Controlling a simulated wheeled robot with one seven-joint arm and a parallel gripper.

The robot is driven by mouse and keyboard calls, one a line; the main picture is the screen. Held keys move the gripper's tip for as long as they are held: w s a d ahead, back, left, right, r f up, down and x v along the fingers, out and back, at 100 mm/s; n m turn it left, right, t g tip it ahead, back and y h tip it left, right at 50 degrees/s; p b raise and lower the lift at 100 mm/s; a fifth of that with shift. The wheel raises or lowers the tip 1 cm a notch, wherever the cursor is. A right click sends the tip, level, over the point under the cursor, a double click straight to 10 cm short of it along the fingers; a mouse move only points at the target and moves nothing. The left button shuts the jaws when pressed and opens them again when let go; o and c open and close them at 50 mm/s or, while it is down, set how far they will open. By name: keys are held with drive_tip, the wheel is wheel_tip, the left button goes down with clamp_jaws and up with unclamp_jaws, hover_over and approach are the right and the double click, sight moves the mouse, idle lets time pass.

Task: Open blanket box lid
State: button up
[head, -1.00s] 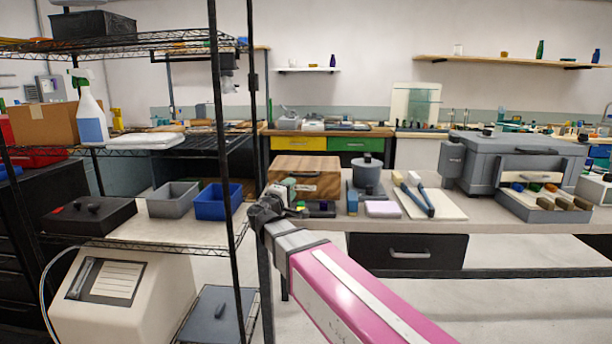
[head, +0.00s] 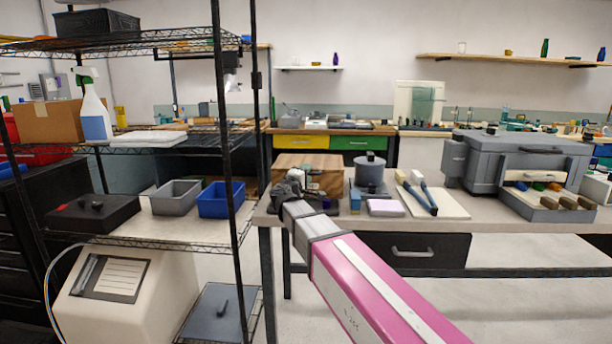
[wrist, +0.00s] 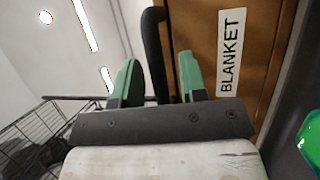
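The blanket box (head: 322,163) is a brown wooden box on the bench in the head view, partly hidden by my gripper (head: 293,181). In the wrist view the box's wooden face (wrist: 190,25) carries a white label reading BLANKET, and a black bar handle (wrist: 153,42) runs along it. My gripper (wrist: 160,80) has green fingertips on either side of the handle, with a gap visible beside it. The fingers look open around the handle; whether either touches it I cannot tell. The lid looks closed in the head view.
A black wire shelf (head: 150,236) with bins is close on the left.

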clamp_jaws()
